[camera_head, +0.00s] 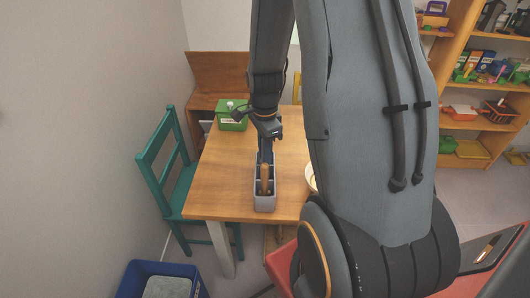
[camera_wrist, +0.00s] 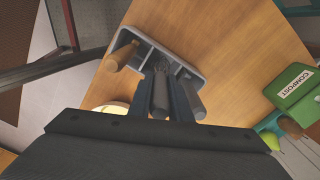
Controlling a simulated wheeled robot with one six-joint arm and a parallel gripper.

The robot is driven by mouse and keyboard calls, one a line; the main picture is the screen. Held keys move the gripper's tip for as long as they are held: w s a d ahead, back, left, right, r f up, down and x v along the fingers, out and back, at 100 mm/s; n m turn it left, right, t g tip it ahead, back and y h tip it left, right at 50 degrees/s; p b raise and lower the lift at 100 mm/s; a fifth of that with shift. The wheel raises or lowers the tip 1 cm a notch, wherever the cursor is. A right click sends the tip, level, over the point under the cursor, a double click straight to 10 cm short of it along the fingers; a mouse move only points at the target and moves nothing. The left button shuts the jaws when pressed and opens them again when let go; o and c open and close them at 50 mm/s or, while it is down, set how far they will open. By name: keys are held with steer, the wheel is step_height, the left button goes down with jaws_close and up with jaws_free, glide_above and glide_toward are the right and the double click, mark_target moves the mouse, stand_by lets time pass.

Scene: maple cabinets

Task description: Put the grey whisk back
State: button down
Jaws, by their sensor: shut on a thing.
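A grey utensil caddy (camera_head: 265,202) with compartments stands on the wooden table in the head view. It also shows in the wrist view (camera_wrist: 150,42). My gripper (camera_head: 266,152) is above the caddy's far part, pointing down. In the wrist view my gripper (camera_wrist: 161,98) is shut on a dark grey handle, which I take to be the grey whisk (camera_wrist: 160,92). The whisk's lower end is over or inside the caddy's middle; its depth is unclear. A wooden-handled utensil (camera_wrist: 122,56) stands in one end compartment. Another greyish-brown handle (camera_wrist: 191,97) is beside the right finger.
A green compost box (camera_head: 232,119) stands on the table (camera_head: 215,185) behind the caddy. A pale bowl (camera_head: 311,180) is right of the caddy, partly hidden by my arm. A teal chair (camera_head: 172,170) is at the table's left. Bare tabletop lies left of the caddy.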

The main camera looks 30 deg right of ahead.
steer(key=shift+f, duration=0.1)
steer(key=c, duration=1.6)
jaws_free()
steer(key=shift+c, duration=0.2)
step_height(320, 180, up, 12)
steer(key=b, duration=0.3)
steer(key=s+a+f+n, duration=0.1)
steer(key=s+a+n, duration=0.2)
steer(key=a+n, duration=0.3)
steer(key=s+a+f+n+t, duration=0.1)
steer(key=s+a+n, duration=0.3)
steer(key=n, duration=0.9)
steer(key=a+f, duration=0.1)
steer(key=a, duration=0.2)
steer(key=shift+s+t, duration=0.3)
steer(key=shift+f, duration=0.1)
